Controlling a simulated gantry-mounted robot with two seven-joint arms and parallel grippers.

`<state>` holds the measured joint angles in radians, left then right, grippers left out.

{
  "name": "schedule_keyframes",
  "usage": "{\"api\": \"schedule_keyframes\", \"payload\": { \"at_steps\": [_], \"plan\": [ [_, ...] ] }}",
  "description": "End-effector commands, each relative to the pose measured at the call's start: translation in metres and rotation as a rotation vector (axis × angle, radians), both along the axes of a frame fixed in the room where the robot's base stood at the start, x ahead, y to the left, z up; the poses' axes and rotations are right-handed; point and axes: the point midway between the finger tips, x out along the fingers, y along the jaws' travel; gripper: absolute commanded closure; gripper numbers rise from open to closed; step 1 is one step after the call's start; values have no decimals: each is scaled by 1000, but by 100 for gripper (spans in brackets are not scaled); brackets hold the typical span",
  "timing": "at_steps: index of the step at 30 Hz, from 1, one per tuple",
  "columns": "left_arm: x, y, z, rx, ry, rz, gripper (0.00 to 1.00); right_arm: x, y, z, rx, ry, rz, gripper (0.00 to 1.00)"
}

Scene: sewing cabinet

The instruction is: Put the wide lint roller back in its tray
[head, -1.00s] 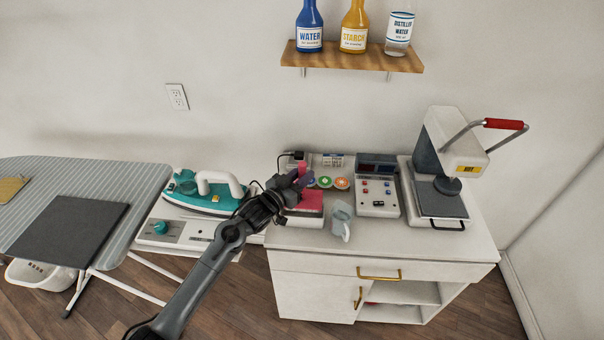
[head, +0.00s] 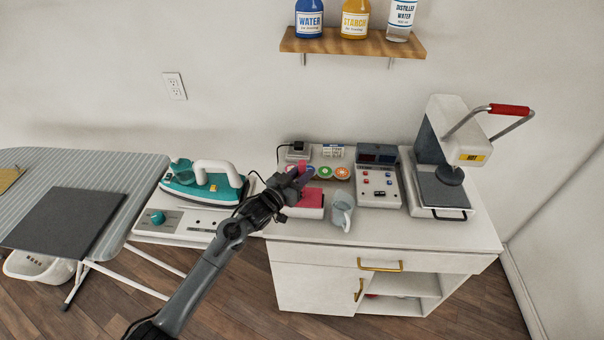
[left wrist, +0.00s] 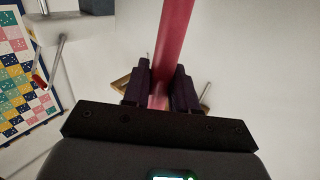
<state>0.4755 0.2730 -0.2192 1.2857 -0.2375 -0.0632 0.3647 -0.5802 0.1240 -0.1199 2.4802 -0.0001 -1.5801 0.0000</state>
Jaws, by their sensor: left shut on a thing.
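My left gripper (head: 300,178) is over the back left of the white cabinet top. It is shut on a pink-red rod (left wrist: 172,40), which I take to be the wide lint roller. In the left wrist view the rod runs between the two dark fingers and out of the top of the picture. In the head view a bit of pink (head: 302,165) shows at the fingertips. Below them is a white block with a pink-red top (head: 313,198), partly covered by the gripper; I cannot tell whether it is the tray. My right gripper is not in view.
A pale blue jug-like thing (head: 342,212) stands right of the white block. Coloured round spools (head: 325,172) lie behind, a control box (head: 378,185) and a heat press (head: 445,180) to the right. A teal iron (head: 205,185) is left. The cabinet's front strip is clear.

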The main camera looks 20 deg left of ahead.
Motion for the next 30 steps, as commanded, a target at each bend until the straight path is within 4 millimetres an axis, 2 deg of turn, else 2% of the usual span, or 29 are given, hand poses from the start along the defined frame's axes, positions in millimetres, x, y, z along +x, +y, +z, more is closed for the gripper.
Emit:
{"api": "schedule_keyframes", "payload": {
  "at_steps": [19, 20, 21, 25, 30],
  "plan": [
    [0, 0, -12, 0, -1, 0, 100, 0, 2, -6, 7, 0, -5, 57],
    [0, 0, -11, 0, -1, 0, 70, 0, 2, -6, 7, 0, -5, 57],
    [0, 0, -11, 0, -1, 0, 64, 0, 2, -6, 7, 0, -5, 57],
    [0, 0, -11, 0, -1, 0, 44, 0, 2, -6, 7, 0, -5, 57],
    [0, 0, -11, 0, 0, 0, 43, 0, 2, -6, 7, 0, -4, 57]
  ]
}}
